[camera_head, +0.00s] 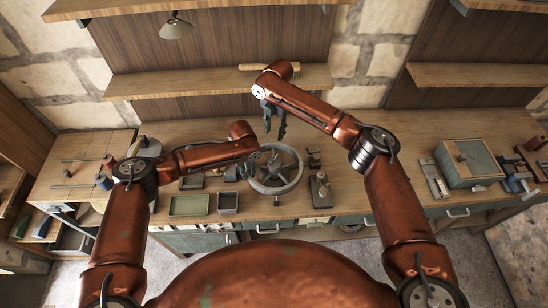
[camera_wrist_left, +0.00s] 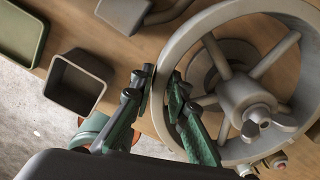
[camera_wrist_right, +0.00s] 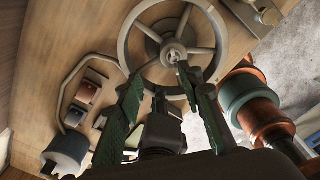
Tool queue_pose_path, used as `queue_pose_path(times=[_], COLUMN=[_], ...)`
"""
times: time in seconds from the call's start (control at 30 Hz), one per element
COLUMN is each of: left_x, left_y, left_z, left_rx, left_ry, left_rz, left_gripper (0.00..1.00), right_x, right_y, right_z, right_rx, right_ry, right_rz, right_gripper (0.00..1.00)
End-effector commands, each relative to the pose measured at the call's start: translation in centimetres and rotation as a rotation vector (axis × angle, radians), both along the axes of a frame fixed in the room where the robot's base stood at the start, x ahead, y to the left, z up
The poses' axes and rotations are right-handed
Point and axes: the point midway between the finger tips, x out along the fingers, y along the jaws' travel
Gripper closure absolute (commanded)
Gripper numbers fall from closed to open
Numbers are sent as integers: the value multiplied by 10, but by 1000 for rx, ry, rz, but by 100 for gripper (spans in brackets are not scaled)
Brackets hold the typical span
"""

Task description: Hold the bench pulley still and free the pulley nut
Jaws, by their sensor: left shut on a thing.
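The grey spoked bench pulley (camera_head: 297,180) stands at the front middle of the bench. My left gripper (camera_head: 256,161) is at its left rim. In the left wrist view, the fingers (camera_wrist_left: 163,84) are shut on the rim of the pulley (camera_wrist_left: 192,38), one on each side. The winged pulley nut (camera_wrist_left: 251,129) sits on the hub. My right gripper (camera_head: 275,133) points down, behind and above the pulley. In the right wrist view it is open and empty (camera_wrist_right: 160,72), with the pulley (camera_wrist_right: 131,30) beyond it and the hub nut (camera_wrist_right: 173,52) near the right fingertip.
A green tray (camera_head: 189,205) and a dark square bin (camera_head: 228,202) lie left of the pulley. A small dark stand (camera_head: 320,190) is close on its right. A green box (camera_head: 467,162) stands farther right. A shelf (camera_head: 210,82) runs behind.

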Motion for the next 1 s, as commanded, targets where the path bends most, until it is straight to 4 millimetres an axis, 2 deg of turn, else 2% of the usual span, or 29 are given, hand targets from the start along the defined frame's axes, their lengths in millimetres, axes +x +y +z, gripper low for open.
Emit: queue_pose_path(times=[0.03,0.2,0.47,1.0], left_x=[-2,-2,-2,-1], left_y=[-6,-6,-6,-5], left_z=[1,1,1,1], left_rx=[-10,-10,-9,-9], left_ry=[1,1,0,0], left_rz=[-7,-7,-7,-7], left_gripper=[100,100,100,100], right_x=[-7,-28,-38,-38], right_y=[0,3,4,3], right_z=[-1,-5,-19,-112], right_rx=[-12,-38,-47,-48], right_ry=[-9,-25,-28,-28], right_rz=[6,9,8,8], right_gripper=[66,66,66,66])
